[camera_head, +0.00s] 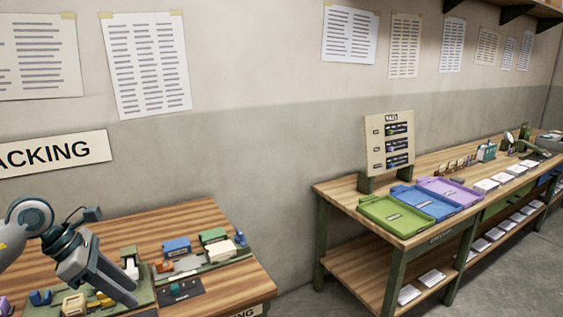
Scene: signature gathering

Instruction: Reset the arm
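My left arm comes in from the left edge. Its grey gripper (126,291) points down and to the right over the near-left wooden table (150,228), above a green tray of small parts. The fingers lie close together in this view, and I cannot tell whether there is a gap between them. I see no object clearly held in them. My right arm and gripper are not in view.
Small blocks and stamps, including a blue one (176,246), stand near my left gripper. A long workbench (335,190) at the right bears green (395,217), blue (428,204) and purple (452,191) trays and a sign board (389,145). Floor shows between the tables.

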